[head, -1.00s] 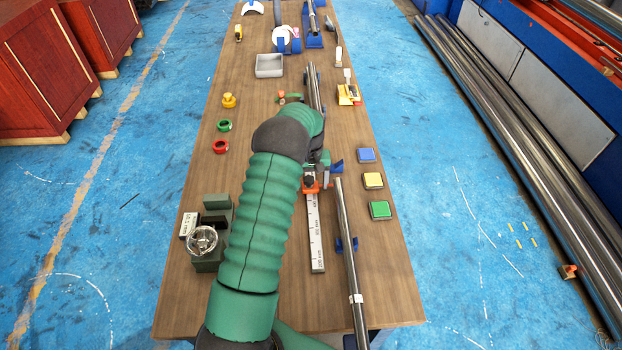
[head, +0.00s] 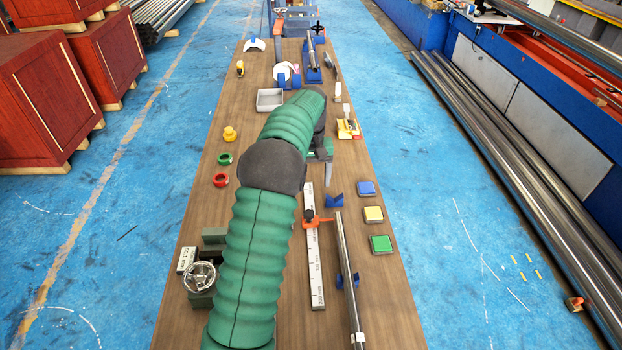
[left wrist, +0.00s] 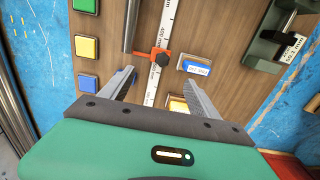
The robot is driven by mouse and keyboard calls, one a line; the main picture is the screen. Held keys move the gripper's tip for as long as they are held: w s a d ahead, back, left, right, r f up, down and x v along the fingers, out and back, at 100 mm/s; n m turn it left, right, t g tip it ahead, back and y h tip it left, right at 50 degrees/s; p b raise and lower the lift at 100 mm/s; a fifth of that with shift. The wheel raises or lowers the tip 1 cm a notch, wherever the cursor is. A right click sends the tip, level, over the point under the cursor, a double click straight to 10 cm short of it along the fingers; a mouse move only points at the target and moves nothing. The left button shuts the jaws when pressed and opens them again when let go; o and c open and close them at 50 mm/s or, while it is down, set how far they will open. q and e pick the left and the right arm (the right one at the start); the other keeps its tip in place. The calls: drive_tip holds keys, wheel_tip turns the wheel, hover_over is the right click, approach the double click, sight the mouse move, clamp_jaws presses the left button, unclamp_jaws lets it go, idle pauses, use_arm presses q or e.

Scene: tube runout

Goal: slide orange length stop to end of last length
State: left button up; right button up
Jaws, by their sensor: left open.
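The orange length stop (head: 318,220) with its black knob sits across the white ruler (head: 314,265). Its arm reaches the far end of the steel tube (head: 347,275); I cannot tell whether they touch. The stop also shows in the left wrist view (left wrist: 151,56), with the tube end (left wrist: 130,45) beside its arm. My left gripper (head: 327,172) is beyond the stop, mostly hidden by my arm. In the left wrist view the fingers (left wrist: 160,78) are spread and empty, with the stop ahead of them, apart from both. My right gripper is not in view.
Blue V-supports (head: 334,201) stand along the tube line. Blue, yellow and green pads (head: 381,244) lie to the right.

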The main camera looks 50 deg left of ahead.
sight(307, 213)
use_arm(q)
drive_tip(key=f+m+b, duration=0.2)
drive_tip(key=f+m, duration=0.3)
drive_tip(key=m, duration=0.3)
drive_tip(key=f+m+b, duration=0.2)
drive_tip(key=f+m, duration=0.4)
drive_tip(key=m, duration=0.2)
drive_tip(key=a+f+m+b, duration=0.1)
drive_tip(key=f+m+b, duration=0.1)
drive_tip(key=f+m, duration=0.4)
drive_tip(key=shift+s+a+f+m, duration=0.1)
drive_tip(key=shift+s+m, duration=0.25)
drive_tip(key=shift+m, duration=0.65)
clamp_jaws()
drive_tip(key=shift+s+r+p, duration=0.1)
drive_tip(key=shift+r+p, duration=0.15)
drive_tip(key=shift+p, duration=0.35)
drive_tip(key=shift+f, duration=0.25)
